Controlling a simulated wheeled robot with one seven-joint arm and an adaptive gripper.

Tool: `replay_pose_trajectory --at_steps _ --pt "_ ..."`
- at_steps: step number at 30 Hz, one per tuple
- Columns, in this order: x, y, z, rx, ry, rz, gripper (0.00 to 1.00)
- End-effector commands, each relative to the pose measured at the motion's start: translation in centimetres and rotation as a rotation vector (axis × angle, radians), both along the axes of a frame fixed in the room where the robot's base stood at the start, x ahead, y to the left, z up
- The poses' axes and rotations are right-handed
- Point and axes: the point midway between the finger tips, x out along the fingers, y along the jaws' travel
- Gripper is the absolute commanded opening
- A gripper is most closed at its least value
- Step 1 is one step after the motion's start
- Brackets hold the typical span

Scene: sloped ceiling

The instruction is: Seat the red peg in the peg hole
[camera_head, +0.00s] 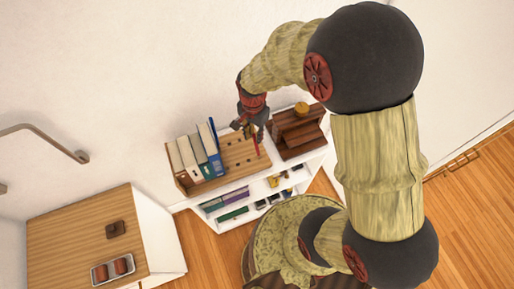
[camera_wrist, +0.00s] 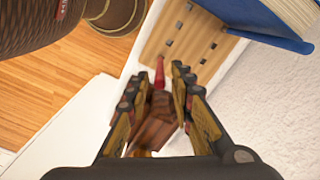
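The red peg (camera_head: 257,147) is a thin rod below my gripper (camera_head: 250,128) in the head view, by the right end of the wooden hole board (camera_head: 237,151). In the wrist view the red peg (camera_wrist: 159,73) shows between the fingertips of my gripper (camera_wrist: 159,82). The fingers look apart, with gaps beside the peg, so the gripper looks open around it. I cannot tell whether either finger touches it. The board (camera_wrist: 185,38) has several dark square holes and lies beyond the fingertips. The peg's lower end is hard to make out.
Several books (camera_head: 200,156) stand at the board's left. A dark brown stepped block (camera_head: 297,131) is to its right, with a yellow round thing (camera_head: 301,108) on it. Both board and block are on a white shelf (camera_head: 222,223). A wooden-topped cabinet (camera_head: 75,228) is at lower left.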

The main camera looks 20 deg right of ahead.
Motion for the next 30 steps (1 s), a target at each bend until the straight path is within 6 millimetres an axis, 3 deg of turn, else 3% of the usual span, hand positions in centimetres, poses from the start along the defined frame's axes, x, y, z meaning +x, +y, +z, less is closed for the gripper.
replay_pose_trajectory --at_steps 11,23,30 --pt "0.0 0.0 0.0 0.000 0.000 0.000 0.00" --pt "0.0 0.0 0.2 0.001 -0.001 0.000 0.00" --pt "0.1 0.0 2.0 0.000 -0.002 0.000 0.00"
